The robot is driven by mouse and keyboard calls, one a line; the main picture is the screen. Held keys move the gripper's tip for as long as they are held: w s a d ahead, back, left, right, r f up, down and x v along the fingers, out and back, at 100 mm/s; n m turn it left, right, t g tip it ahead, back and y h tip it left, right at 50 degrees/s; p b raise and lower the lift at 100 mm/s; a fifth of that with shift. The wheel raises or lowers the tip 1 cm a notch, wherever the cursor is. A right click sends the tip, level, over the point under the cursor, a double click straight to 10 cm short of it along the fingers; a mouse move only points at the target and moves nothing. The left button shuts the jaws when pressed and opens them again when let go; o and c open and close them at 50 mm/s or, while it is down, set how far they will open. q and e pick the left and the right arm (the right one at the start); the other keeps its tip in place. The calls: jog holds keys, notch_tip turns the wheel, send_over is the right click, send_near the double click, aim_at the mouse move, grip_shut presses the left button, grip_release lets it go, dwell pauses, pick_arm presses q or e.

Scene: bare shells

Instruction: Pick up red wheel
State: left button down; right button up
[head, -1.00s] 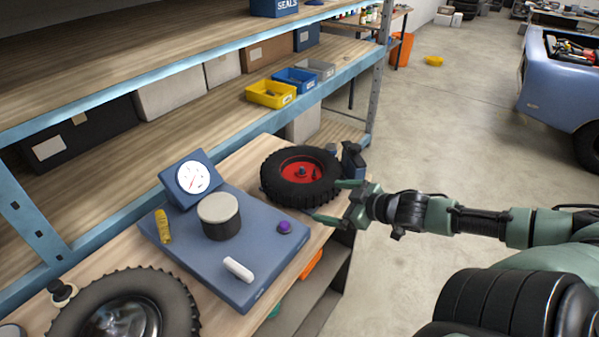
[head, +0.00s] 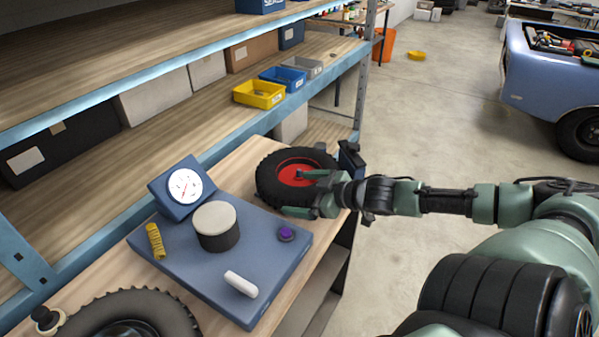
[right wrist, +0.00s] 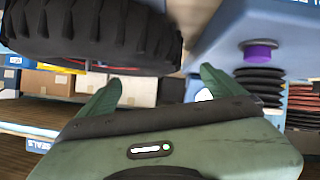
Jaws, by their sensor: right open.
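The red wheel (head: 270,183), a black knobby tyre on a red rim, lies flat at the far right of the wooden bench. My right gripper (head: 300,193) is open at the tyre's near right side. In the head view one finger overlaps the red rim and the other shows along the tyre's front edge. In the right wrist view the tyre (right wrist: 105,35) fills the upper left, close to the left finger of the gripper (right wrist: 160,78). I cannot tell whether a finger touches it. My left gripper is not in view.
A blue scale base (head: 195,268) with a round post, purple knob (head: 286,234) and dial (head: 185,186) stands left of the wheel. Another tyre (head: 130,310) lies at the front left. Shelving (head: 150,125) runs behind.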

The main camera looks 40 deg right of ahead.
aim_at(291, 192)
jog(key=b+x, duration=0.1)
jog(key=x, duration=0.2)
jog(key=shift+s+d+f, duration=0.1)
jog(key=shift+d+f, duration=0.05)
jog(key=shift+f, duration=0.05)
jog(key=shift+w+f+b, duration=0.25)
jog(key=shift+w+b, duration=0.2)
jog(key=shift+w, duration=0.1)
jog(key=shift+w+f, duration=0.2)
jog(key=shift+w, duration=0.2)
pick_arm(q)
jog(key=shift+w+a+f, duration=0.1)
jog(key=shift+w+f, duration=0.8)
jog(key=shift+f, duration=0.2)
jog(key=shift+s, duration=0.15)
pick_arm(e)
jog(key=shift+c, duration=0.3)
jog(key=shift+f, duration=0.1)
jog(key=c, duration=1.5)
pick_arm(q)
jog(key=shift+s, duration=0.15)
pick_arm(e)
jog(key=shift+a, duration=0.25)
jog(key=c, duration=0.5)
jog(key=shift+r, duration=0.2)
